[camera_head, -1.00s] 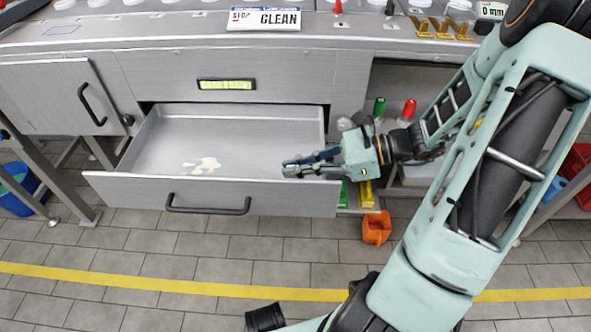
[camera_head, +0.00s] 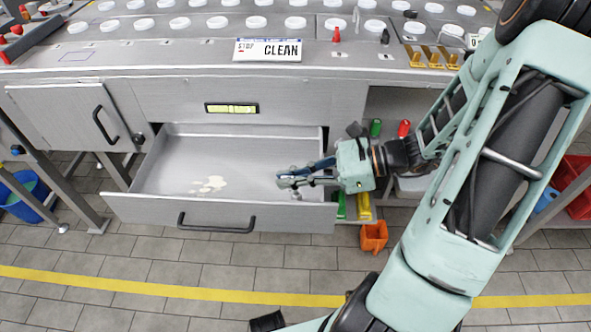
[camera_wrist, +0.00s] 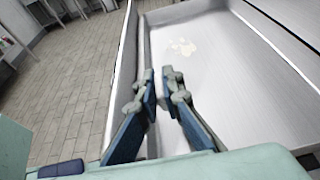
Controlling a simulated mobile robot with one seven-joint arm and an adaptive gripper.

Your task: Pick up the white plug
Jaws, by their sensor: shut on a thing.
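My gripper (camera_head: 279,181) reaches in from the right over the right part of the open grey drawer (camera_head: 160,198). I cannot pick out a white plug with certainty.
Several white round caps (camera_head: 257,22) stand on the worktop behind a "CLEAN" sign (camera_head: 268,49). The drawer handle (camera_head: 216,228) faces the tiled floor. Green and red bottles (camera_head: 376,128) stand right of the drawer. An orange container (camera_head: 374,236) is below my gripper.

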